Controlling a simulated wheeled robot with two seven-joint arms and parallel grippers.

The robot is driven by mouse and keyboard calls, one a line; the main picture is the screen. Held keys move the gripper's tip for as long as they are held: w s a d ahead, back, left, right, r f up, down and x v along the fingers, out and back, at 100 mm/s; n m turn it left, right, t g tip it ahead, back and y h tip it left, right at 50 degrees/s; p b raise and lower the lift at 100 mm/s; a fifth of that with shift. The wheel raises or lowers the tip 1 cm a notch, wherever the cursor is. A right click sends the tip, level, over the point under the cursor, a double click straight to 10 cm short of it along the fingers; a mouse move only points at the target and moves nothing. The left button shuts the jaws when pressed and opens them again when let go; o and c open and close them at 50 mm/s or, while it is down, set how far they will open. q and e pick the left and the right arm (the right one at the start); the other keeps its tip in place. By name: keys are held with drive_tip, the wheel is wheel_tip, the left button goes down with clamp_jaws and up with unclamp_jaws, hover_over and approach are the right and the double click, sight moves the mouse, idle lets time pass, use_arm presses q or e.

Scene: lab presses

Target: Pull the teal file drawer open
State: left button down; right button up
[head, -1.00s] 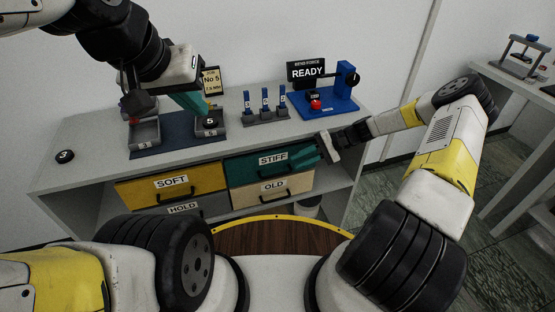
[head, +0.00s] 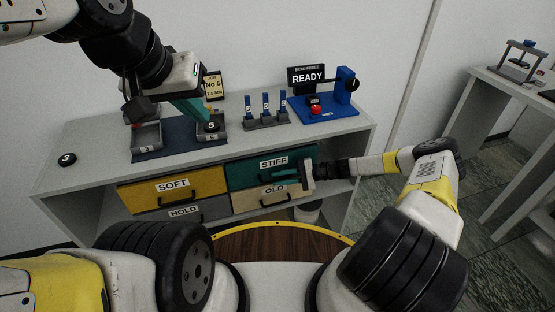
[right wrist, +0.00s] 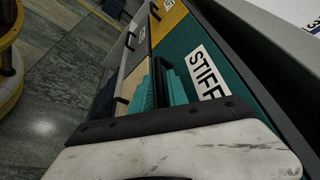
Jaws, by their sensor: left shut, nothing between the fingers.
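The teal file drawer (head: 240,172), labelled STIFF, is closed in the cabinet under the bench, upper right of the drawers. It also shows in the right wrist view (right wrist: 205,45). Its black handle (right wrist: 166,72) is partly hidden by my fingers. My right gripper (head: 280,177) is in front of the drawer at the handle. In the right wrist view its teal fingers (right wrist: 162,88) stand apart, with the handle close to the gap; contact cannot be told. My left gripper (head: 202,120) is shut and empty above the bench, by a grey tray.
A yellow SOFT drawer (head: 148,197) is left of the teal one; a beige OLD drawer (head: 250,204) and grey HOLD drawer (head: 212,210) are below. On the bench are a grey tray with a black puck (head: 211,127), several blue-topped posts (head: 267,106) and a blue press (head: 325,112).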

drive_tip(key=shift+a+f, duration=0.1)
drive_tip(key=shift+a, duration=0.35)
clamp_jaws()
idle(1.1)
